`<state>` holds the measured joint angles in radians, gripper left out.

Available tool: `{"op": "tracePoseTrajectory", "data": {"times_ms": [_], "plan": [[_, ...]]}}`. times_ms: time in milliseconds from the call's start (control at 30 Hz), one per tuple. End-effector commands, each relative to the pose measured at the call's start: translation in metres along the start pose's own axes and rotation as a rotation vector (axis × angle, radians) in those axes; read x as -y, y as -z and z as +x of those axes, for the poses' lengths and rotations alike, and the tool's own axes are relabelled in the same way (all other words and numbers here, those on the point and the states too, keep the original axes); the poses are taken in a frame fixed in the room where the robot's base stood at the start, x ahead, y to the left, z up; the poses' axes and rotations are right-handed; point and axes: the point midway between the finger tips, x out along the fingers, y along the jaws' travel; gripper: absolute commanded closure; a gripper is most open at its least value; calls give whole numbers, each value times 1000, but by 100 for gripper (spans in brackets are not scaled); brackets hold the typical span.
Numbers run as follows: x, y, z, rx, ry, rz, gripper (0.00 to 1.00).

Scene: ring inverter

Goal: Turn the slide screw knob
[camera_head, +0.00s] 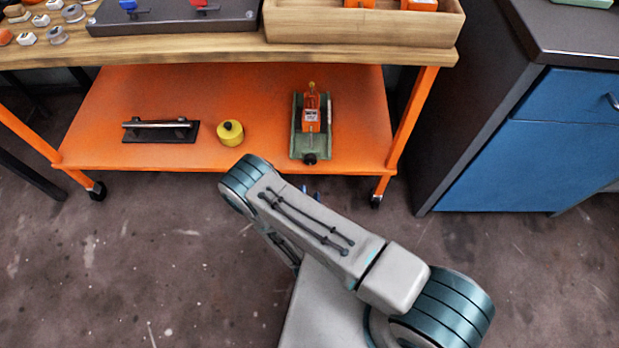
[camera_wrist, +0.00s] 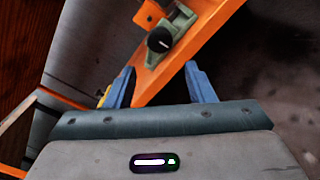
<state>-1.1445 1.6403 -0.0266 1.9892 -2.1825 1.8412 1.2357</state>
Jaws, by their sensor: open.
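The slide screw knob (camera_head: 310,158) is a small black round knob at the near end of a green slide (camera_head: 297,140) with an orange block (camera_head: 312,112) on it. The slide sits near the right end of the orange lower shelf. In the wrist view the knob (camera_wrist: 159,40) shows a white mark and lies ahead of my gripper (camera_wrist: 158,78), roughly in line with the gap between its blue fingers. My gripper is open and empty, apart from the knob. In the head view only its blue tips show past my arm, just in front of the shelf's front edge.
The orange shelf (camera_head: 250,92) also holds a yellow cylinder (camera_head: 231,133) and a black plate with a bar handle (camera_head: 160,130). A wooden worktop (camera_head: 180,47) overhangs the shelf. An orange leg (camera_head: 412,125) stands right of the slide. A blue cabinet (camera_head: 545,155) stands farther right.

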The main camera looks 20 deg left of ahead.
Motion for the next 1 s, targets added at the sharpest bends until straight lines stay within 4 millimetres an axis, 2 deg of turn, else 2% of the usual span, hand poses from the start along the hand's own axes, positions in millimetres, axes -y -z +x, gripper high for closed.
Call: {"op": "tracePoseTrajectory", "data": {"times_ms": [100, 233, 667, 767, 867, 1000], "plan": [[0, 0, -18, -2, 1, -2, 51], [0, 0, -27, -1, 1, -1, 51], [-2, -4, -26, 15, 8, -2, 51], [-9, -19, -14, 78, 40, -11, 51], [-20, -51, 7, 195, 113, -27, 51], [-32, -119, 34, 411, 281, -49, 51]]}}
